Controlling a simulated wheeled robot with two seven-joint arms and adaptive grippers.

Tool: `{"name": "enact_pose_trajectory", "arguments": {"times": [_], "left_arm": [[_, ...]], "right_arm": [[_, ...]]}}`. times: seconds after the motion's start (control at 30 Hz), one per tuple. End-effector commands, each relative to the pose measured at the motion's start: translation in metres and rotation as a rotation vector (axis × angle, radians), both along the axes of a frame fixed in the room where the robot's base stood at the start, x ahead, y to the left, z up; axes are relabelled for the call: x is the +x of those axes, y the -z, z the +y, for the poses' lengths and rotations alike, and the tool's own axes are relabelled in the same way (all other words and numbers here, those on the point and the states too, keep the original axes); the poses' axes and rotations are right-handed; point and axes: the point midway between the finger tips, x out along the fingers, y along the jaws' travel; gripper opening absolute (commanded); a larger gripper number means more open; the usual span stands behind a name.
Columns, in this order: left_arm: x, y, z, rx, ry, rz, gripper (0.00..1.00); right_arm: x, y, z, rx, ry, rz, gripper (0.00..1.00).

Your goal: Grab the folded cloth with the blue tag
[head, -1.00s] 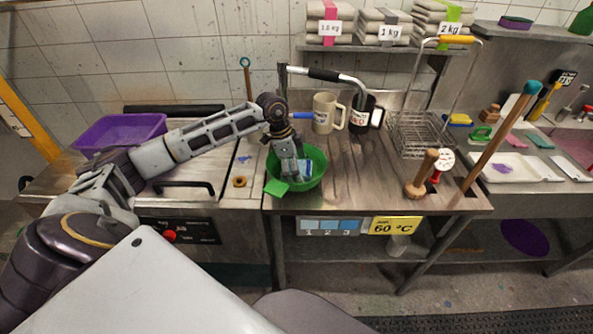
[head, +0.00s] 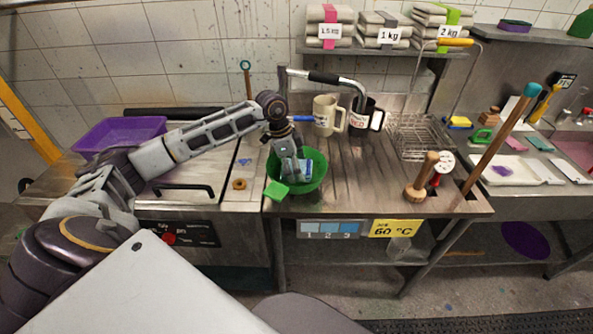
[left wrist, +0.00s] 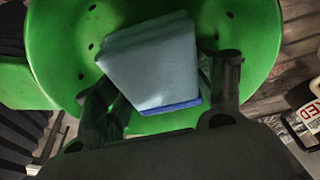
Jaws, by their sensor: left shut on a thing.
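The folded cloth (left wrist: 150,62) is light blue-grey with a dark blue strip along its near edge. It lies inside a green bowl (left wrist: 253,45) with small holes, and part of it shows in the head view (head: 306,167). My left gripper (left wrist: 165,95) reaches down into the bowl (head: 318,180) and is shut on the cloth, one finger on each side of it. The left gripper also shows in the head view (head: 294,180), where it hides part of the cloth. My right gripper is in no view.
A wire basket (head: 415,135) and a wooden pestle-like tool (head: 421,178) are to the right. A purple tub (head: 120,133) is at left. The metal counter (head: 365,175) right of the bowl is clear.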

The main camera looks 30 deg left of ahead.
Motion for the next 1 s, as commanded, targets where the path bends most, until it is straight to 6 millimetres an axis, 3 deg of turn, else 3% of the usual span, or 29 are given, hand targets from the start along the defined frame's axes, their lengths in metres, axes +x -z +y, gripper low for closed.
{"name": "enact_pose_trajectory", "arguments": {"times": [0.53,0.73,1.0], "left_arm": [[0.001,-0.075,0.0,-0.001,0.001,-0.003,0.37],[0.0,-0.089,0.0,-0.002,0.001,-0.001,0.37],[0.0,-0.092,0.0,-0.001,0.0,0.0,0.37]], "right_arm": [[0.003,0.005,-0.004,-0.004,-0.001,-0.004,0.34],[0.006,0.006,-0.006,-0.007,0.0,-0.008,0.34],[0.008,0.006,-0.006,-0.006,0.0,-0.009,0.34]]}}
